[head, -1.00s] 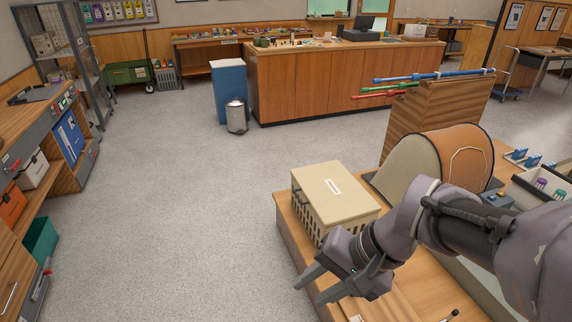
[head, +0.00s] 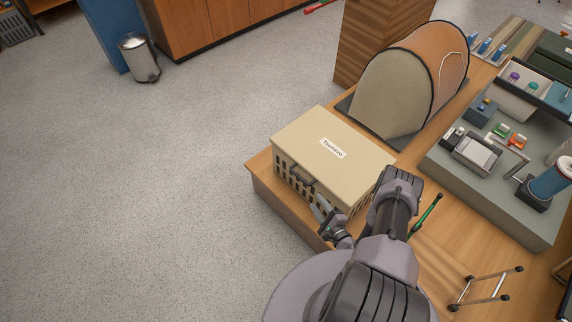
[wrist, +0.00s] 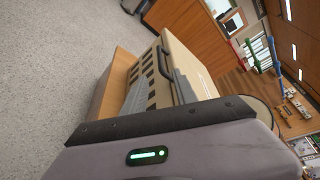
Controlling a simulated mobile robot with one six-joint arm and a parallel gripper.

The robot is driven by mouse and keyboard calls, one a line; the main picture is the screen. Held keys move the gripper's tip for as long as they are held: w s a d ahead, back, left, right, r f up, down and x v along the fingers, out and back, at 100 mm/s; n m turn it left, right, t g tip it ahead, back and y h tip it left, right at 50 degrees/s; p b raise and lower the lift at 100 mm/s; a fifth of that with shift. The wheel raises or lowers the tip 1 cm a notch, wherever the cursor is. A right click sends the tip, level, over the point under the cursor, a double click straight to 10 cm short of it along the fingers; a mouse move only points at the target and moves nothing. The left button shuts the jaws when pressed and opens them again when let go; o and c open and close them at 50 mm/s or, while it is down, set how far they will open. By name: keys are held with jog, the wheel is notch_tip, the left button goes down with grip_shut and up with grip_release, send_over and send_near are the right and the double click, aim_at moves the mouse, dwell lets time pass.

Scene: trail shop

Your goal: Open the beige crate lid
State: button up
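The beige crate (head: 310,188) stands on a wooden bench top, with slotted walls and a flat, closed lid (head: 345,150) bearing a white label. A dark handle (head: 303,176) sticks out from its front side. The crate (wrist: 168,75) also shows tilted in the wrist view, with its handle (wrist: 163,62) near the top edge. My gripper (head: 322,208) is at the front of the crate, right of and below the handle. In the wrist view its grey fingers (wrist: 156,92) appear apart with nothing between them. Contact with the crate cannot be told.
A rounded orange and beige tent model (head: 415,85) stands behind the crate. A green-handled pole (head: 426,213) and a small metal frame (head: 487,288) lie to the right, beside a grey display tray (head: 490,190). Open floor lies left of the bench.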

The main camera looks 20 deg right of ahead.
aim_at(300, 178)
jog(key=b+x, duration=0.6)
jog(key=x, duration=0.9)
jog(key=shift+a, duration=0.1)
jog(key=shift+w+b, duration=0.35)
jog(key=shift+w, duration=0.25)
jog(key=shift+c, duration=0.2)
grip_shut()
